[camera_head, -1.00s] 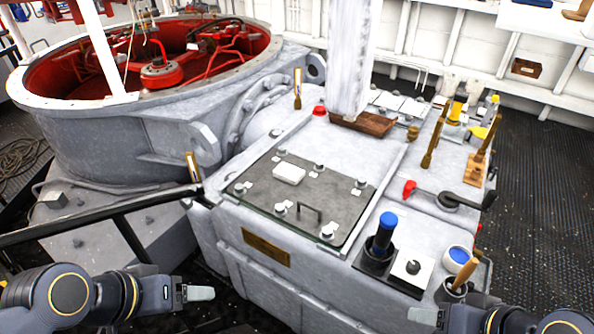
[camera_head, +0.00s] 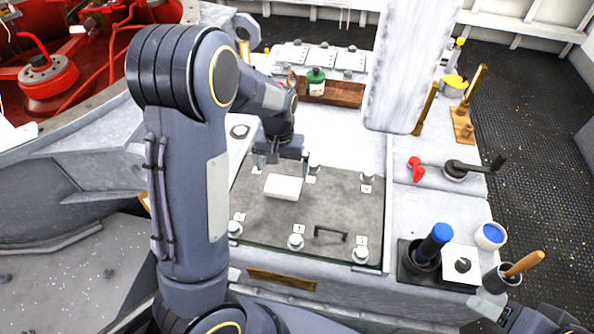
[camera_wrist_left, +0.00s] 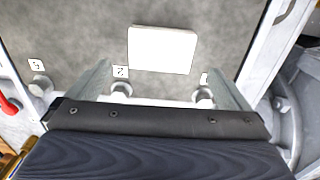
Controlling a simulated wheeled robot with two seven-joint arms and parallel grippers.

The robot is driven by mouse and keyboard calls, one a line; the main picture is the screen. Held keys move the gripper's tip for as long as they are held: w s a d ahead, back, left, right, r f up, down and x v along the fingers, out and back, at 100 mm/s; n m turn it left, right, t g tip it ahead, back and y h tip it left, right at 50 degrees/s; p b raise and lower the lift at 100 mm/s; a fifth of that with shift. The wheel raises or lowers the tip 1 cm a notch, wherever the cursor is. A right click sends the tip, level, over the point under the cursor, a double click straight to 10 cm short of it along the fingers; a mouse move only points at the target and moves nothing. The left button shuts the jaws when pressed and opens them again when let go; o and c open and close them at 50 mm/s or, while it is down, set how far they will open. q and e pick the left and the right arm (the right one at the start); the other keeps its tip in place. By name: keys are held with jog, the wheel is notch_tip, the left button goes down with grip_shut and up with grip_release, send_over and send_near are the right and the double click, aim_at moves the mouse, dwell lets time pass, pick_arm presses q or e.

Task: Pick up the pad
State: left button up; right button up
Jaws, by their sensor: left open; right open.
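The pad, a small white block (camera_head: 283,187), lies flat on the dark grey plate (camera_head: 330,213) on top of the grey housing. In the left wrist view the pad (camera_wrist_left: 162,50) shows beyond and between my open fingers, apart from them. My left gripper (camera_head: 280,162) is open and empty above the plate, just behind the pad in the head view; it also shows in the left wrist view (camera_wrist_left: 160,78). My right gripper (camera_head: 490,308) is at the bottom right edge, partly cut off, open and away from the pad.
Several round knobs with numbered labels and a black handle (camera_head: 330,233) stand around the pad on the plate. A white post (camera_head: 412,70) rises behind. A blue-topped cylinder (camera_head: 434,243) and a cup with a wooden handle (camera_head: 503,277) stand at the right front.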

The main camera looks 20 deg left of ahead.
aim_at(283, 185)
pick_arm(q)
jog(key=f, duration=0.8)
jog(key=shift+w+a, duration=0.15)
jog(key=shift+w, duration=0.15)
jog(key=c, duration=0.7)
